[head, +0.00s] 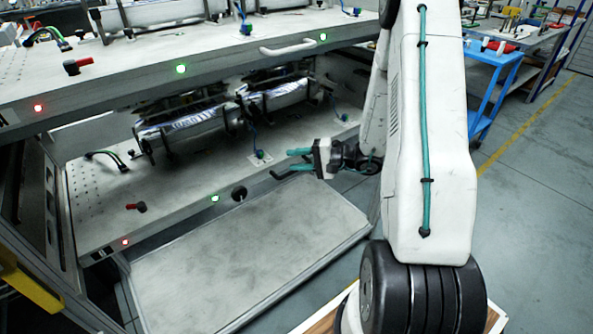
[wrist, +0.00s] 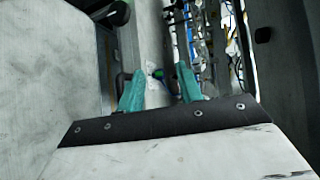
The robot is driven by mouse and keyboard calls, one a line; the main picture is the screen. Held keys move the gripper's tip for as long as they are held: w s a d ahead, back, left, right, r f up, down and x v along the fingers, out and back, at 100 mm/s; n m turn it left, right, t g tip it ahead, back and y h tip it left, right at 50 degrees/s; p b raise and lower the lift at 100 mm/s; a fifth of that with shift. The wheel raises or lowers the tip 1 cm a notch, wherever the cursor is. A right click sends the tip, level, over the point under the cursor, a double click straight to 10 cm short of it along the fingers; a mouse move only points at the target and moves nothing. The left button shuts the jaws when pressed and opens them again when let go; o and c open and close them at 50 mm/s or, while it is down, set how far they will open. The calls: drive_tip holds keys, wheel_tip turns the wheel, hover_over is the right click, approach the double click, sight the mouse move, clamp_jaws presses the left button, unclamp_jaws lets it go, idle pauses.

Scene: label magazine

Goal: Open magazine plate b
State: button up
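Two grey magazine plates are in the head view, one above the other. The upper plate (head: 215,58) has a white bar handle (head: 288,48) on its front. The lower plate (head: 105,205) has a dark round part (head: 239,193) on its front edge. Any letter on the plates is too small to read, so I cannot tell which is b. My gripper (head: 282,164) is in front of the lower plate's right part, its teal fingers apart and pointing left. In the wrist view my gripper (wrist: 160,82) shows a gap between its fingers, with nothing held.
Rollers (head: 190,125) stand on the lower plate. Red lights (head: 125,242) and green lights (head: 215,198) mark the plate fronts. A flat grey panel (head: 240,262) lies below. A blue cart (head: 490,85) stands behind my arm. Grey floor is clear at the right.

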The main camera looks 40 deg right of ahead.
drive_tip(key=d+f+m+t+h, duration=0.3)
drive_tip(key=d+f+h, duration=0.1)
drive_tip(key=d+f, duration=0.4)
drive_tip(key=x, duration=0.7)
drive_tip(key=shift+a+f, duration=0.45)
drive_tip(key=shift+a, duration=0.05)
drive_tip(key=shift+c, duration=0.4)
drive_tip(key=shift+s, duration=0.1)
clamp_jaws()
